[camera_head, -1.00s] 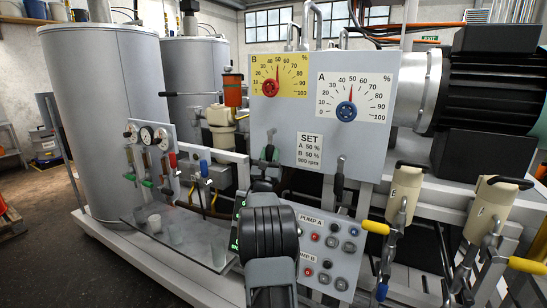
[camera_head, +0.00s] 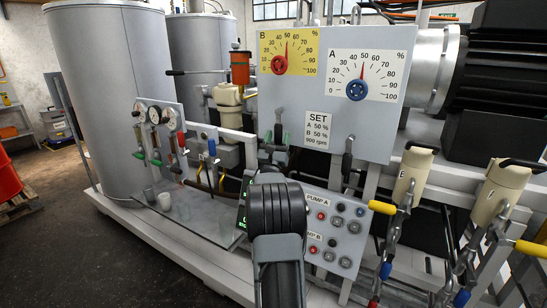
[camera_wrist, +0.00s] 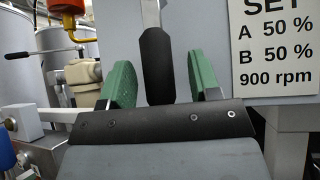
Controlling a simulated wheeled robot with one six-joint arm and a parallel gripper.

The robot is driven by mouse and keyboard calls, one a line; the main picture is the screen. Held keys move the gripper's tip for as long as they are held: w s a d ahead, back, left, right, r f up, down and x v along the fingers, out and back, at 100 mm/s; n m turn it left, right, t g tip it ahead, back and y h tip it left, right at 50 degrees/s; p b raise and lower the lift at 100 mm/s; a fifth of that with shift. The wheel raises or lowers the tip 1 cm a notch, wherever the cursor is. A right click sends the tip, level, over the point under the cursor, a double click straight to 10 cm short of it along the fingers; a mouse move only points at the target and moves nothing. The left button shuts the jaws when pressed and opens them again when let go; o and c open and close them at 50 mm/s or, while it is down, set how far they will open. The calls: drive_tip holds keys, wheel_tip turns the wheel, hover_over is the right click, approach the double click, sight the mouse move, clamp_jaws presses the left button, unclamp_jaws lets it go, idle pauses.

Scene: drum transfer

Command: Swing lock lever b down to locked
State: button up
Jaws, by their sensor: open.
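Lock lever b (camera_head: 279,127), a silver shaft with a black grip, points down at the lower left of the grey dial box, below the yellow B dial. In the wrist view its black grip (camera_wrist: 156,68) hangs between the two green fingertips of my gripper (camera_wrist: 161,80). The fingers are open, with a visible gap on each side of the grip. In the head view my gripper (camera_head: 277,139) is at the lever, largely hidden by my own wrist.
A similar black-gripped lever (camera_head: 347,160) hangs to the right, below the A dial (camera_head: 362,78). The SET label (camera_head: 318,130) is between them. The pump button panel (camera_head: 335,230) is below. Gauges and small valves (camera_head: 158,130) stand to the left, and yellow-handled clamps (camera_head: 382,208) to the right.

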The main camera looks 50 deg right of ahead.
drive_tip(key=v, duration=1.2)
drive_tip(key=shift+b, duration=0.45)
drive_tip(key=shift+a, duration=0.15)
